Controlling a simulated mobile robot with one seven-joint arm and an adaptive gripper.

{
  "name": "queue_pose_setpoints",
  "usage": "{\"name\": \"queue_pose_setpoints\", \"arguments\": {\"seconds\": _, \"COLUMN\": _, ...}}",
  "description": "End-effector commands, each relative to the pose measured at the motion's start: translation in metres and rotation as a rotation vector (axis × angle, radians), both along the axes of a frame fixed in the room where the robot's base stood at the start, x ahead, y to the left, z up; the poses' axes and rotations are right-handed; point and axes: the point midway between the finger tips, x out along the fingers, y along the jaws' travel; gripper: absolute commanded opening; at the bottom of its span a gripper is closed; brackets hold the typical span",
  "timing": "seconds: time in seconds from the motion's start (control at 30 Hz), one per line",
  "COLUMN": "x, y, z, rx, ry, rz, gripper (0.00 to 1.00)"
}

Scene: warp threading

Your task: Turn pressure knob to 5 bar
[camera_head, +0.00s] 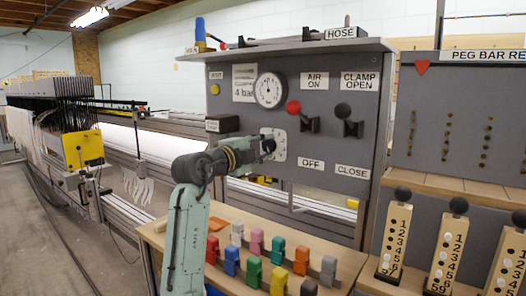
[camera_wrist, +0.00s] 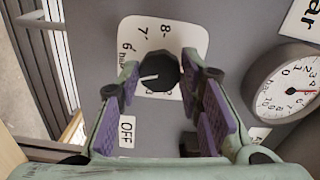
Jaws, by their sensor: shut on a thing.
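The pressure knob (camera_wrist: 159,72) is a black round knob with a white pointer line, on a white dial plate (camera_head: 280,150) with numbers. In the wrist view 6, 7 and 8 show on the plate (camera_wrist: 185,32); the pointer is turned toward the left, where my left finger hides the lower numbers. My gripper (camera_wrist: 160,78) is shut on the knob, a purple-padded finger on each side. In the head view my gripper (camera_head: 268,147) reaches the plate and covers the knob. The round white gauge (camera_head: 269,90) also shows in the wrist view (camera_wrist: 288,88); its red needle points near 4.
Red (camera_head: 293,107) and black (camera_head: 343,111) lever knobs stick out of the panel right of the dial. A "4 bar" card (camera_head: 244,83) is left of the gauge. Coloured blocks stand on the wooden table (camera_head: 325,262) below. A peg bar rack is at right.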

Motion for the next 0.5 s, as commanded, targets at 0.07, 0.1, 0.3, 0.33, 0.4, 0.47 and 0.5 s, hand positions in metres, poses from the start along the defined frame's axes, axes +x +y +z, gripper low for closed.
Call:
{"name": "queue_pose_setpoints", "arguments": {"seconds": 0.07, "x": -0.0001, "y": -0.0004, "z": 0.0002, "rx": 0.032, "ry": -0.024, "rz": -0.001, "gripper": 0.05}}
{"name": "queue_pose_setpoints", "arguments": {"seconds": 0.1, "x": -0.0001, "y": -0.0004, "z": 0.0003, "rx": 0.045, "ry": -0.034, "rz": -0.001, "gripper": 0.05}}
{"name": "queue_pose_setpoints", "arguments": {"seconds": 0.3, "x": 0.0001, "y": -0.0004, "z": 0.0006, "rx": 0.092, "ry": -0.068, "rz": 0.0, "gripper": 0.05}}
{"name": "queue_pose_setpoints", "arguments": {"seconds": 0.33, "x": 0.0001, "y": -0.0004, "z": 0.0006, "rx": 0.097, "ry": -0.072, "rz": 0.0, "gripper": 0.05}}
{"name": "queue_pose_setpoints", "arguments": {"seconds": 0.4, "x": 0.0001, "y": -0.0004, "z": 0.0007, "rx": 0.105, "ry": -0.077, "rz": 0.0, "gripper": 0.05}}
{"name": "queue_pose_setpoints", "arguments": {"seconds": 0.47, "x": 0.0001, "y": -0.0004, "z": 0.0008, "rx": 0.108, "ry": -0.08, "rz": 0.0, "gripper": 0.05}}
{"name": "queue_pose_setpoints", "arguments": {"seconds": 0.5, "x": 0.0001, "y": -0.0004, "z": 0.0008, "rx": 0.109, "ry": -0.081, "rz": 0.0, "gripper": 0.05}}
